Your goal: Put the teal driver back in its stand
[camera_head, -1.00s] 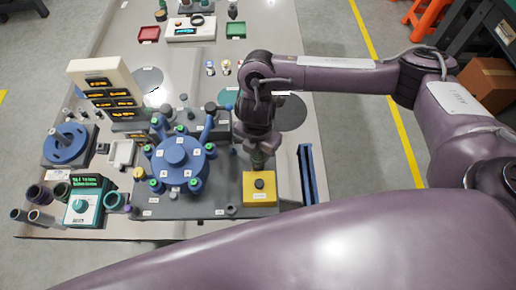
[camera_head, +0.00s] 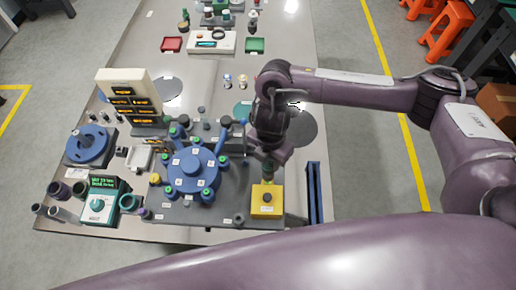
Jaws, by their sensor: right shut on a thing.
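My right gripper (camera_head: 268,150) points down just behind the yellow box and is shut on a dark teal-green piece (camera_head: 268,167), which looks like the teal driver. Most of it is hidden by the gripper. Its lower end is close above or behind the yellow box; I cannot tell if it touches anything. I cannot make out the driver's stand for certain. A teal ring-shaped holder (camera_head: 129,203) stands at the front left beside the teal dial unit (camera_head: 98,208). My left gripper is not in view.
A blue rotary carousel (camera_head: 193,170) with green-topped parts stands left of my gripper. The yellow box (camera_head: 267,199) is in front of it. A blue rail (camera_head: 313,193) lies to the right. A display tower (camera_head: 125,95) stands left. The table's middle back is fairly clear.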

